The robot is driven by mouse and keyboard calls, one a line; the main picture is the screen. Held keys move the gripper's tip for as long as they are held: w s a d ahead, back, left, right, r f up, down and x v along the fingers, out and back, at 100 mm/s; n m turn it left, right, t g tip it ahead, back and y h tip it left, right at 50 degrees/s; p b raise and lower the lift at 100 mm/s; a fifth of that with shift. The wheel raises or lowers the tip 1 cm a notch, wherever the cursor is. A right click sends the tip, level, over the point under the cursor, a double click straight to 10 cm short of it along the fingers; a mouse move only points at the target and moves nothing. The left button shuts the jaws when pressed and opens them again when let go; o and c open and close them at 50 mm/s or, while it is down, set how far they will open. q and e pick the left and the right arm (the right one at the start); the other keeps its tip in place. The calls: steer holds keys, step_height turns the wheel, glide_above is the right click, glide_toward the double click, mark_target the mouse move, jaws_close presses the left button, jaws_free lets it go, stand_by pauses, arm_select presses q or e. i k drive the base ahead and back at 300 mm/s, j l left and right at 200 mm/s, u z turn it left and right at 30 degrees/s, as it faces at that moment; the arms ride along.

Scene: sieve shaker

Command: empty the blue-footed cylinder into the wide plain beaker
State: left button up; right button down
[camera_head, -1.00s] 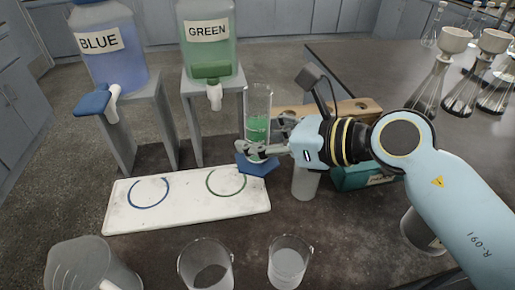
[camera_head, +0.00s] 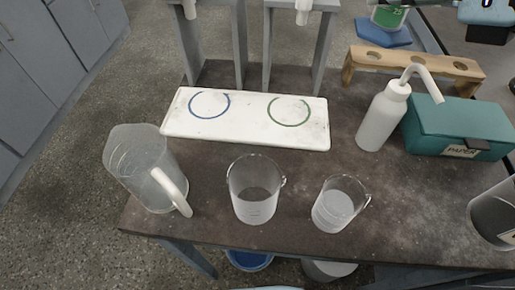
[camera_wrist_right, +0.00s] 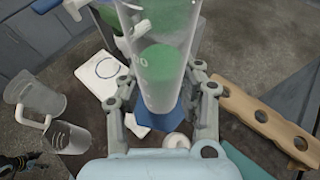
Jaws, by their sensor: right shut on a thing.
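The blue-footed cylinder (camera_head: 388,17) is at the top edge in the head view, its upper part cut off. In the right wrist view the clear cylinder (camera_wrist_right: 160,75) holds green liquid, with its blue foot below. My right gripper (camera_wrist_right: 165,97) is shut around the cylinder, one finger on each side. A wider clear beaker (camera_head: 256,190) stands at the middle front of the table. A smaller clear beaker (camera_head: 340,203) stands to its right. A dark part at the lower left of the wrist view may be my left gripper (camera_wrist_right: 20,163); its jaws are unclear.
A jug (camera_head: 148,170) with a white handle stands left of the beakers. A white board (camera_head: 245,122) with blue and green rings lies behind them. A white wash bottle (camera_head: 382,118), a teal box (camera_head: 455,128) and a wooden rack (camera_head: 413,68) occupy the right side.

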mark_target(255, 181)
steer(key=k+j+u, duration=0.25)
steer(key=k+j, duration=0.2)
steer(key=k+j+u, duration=0.25)
steer(key=k+j, duration=0.35)
steer(key=k+j+u, duration=0.3)
steer(key=k+j, duration=0.2)
steer(key=j, duration=0.15)
